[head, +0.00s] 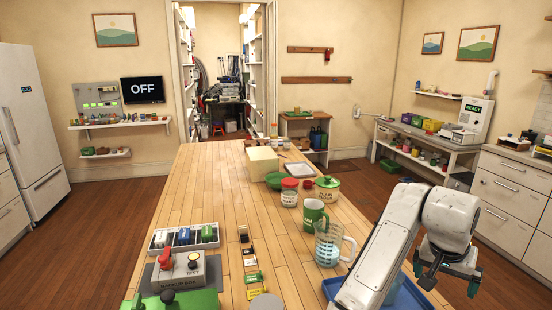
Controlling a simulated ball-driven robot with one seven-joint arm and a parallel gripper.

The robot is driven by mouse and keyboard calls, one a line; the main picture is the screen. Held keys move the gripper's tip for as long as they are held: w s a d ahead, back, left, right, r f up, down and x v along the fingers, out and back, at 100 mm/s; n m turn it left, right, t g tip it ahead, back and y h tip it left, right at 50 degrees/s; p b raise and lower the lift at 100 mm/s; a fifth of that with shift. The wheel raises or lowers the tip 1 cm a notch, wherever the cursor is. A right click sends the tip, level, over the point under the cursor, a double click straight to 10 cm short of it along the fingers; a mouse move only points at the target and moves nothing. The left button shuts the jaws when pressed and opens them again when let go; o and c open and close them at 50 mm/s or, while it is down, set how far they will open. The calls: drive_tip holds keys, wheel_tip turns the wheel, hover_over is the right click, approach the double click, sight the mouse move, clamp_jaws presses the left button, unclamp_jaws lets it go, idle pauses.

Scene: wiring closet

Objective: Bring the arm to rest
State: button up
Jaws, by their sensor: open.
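My arm (385,245) rises from the lower right of the head view and bends over at the top. My gripper (448,285) hangs down at the right, past the right edge of the wooden table (200,190). Its dark fingers with teal parts are spread apart, open, with nothing visible between them. Part of the arm covers the blue tray (405,298) at the table's right front.
A clear measuring jug (328,243) and a green mug (314,214) stand just left of my arm. A grey box with a red lever (180,272) sits at the front left. The table's left middle is clear. Drawers (510,200) line the right wall.

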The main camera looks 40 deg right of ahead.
drive_tip(key=w+a+f+n+t+h, duration=0.2)
drive_tip(key=w+a+f+n+t, duration=0.1)
drive_tip(key=w+a+f+n, duration=0.6)
drive_tip(key=s+a+f+n+y, duration=0.3)
drive_tip(key=a+f, duration=0.4)
drive_tip(key=a, duration=0.3)
drive_tip(key=s+a+f+n+g+y, duration=0.1)
drive_tip(key=s+a+f+n+y, duration=0.2)
drive_tip(key=a+f, duration=0.4)
drive_tip(key=s+a+n, duration=0.1)
drive_tip(key=a, duration=0.3)
drive_tip(key=shift+s+a, duration=0.25)
drive_tip(key=shift+s, duration=0.15)
drive_tip(key=shift+f, duration=0.1)
